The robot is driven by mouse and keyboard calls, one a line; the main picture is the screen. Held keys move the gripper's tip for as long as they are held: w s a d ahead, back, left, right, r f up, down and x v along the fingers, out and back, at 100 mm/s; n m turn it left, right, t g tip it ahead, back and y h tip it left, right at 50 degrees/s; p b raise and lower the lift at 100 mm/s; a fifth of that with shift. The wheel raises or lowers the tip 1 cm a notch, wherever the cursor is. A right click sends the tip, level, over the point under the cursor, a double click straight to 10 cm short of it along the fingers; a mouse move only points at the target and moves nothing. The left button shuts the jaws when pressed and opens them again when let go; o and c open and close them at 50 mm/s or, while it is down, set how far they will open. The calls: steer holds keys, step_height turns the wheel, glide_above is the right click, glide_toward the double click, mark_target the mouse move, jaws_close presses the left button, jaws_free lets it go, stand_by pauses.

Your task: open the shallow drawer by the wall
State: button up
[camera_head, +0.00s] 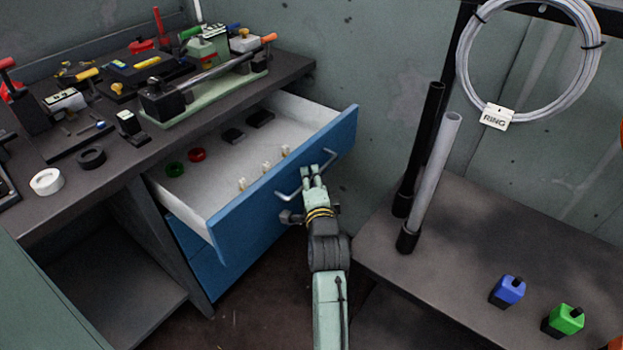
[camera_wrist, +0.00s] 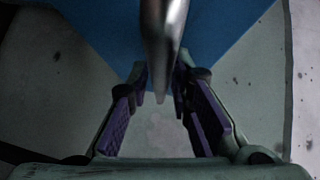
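The shallow drawer (camera_head: 285,188) is the top blue-fronted drawer under the workbench by the wall, and it stands pulled well out. Its metal bar handle (camera_head: 288,194) is on the front. My gripper (camera_head: 313,172) is at the handle, near its middle. In the wrist view the handle (camera_wrist: 163,35) runs into the space between my two purple-padded fingers (camera_wrist: 161,95). A gap shows on both sides of the bar, so the gripper looks open around it. Whether a finger touches the bar is hard to tell.
The drawer holds red and green rings, dark blocks and small pale pieces. A second blue drawer (camera_head: 228,262) below looks shut. Tools crowd the workbench (camera_head: 110,178). A low table (camera_head: 480,235) with upright tubes and coloured blocks stands close on the right.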

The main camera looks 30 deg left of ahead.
steer(key=v, duration=0.7)
steer(key=shift+s+d, duration=0.15)
steer(key=shift+s, duration=0.05)
steer(key=shift+r, duration=0.1)
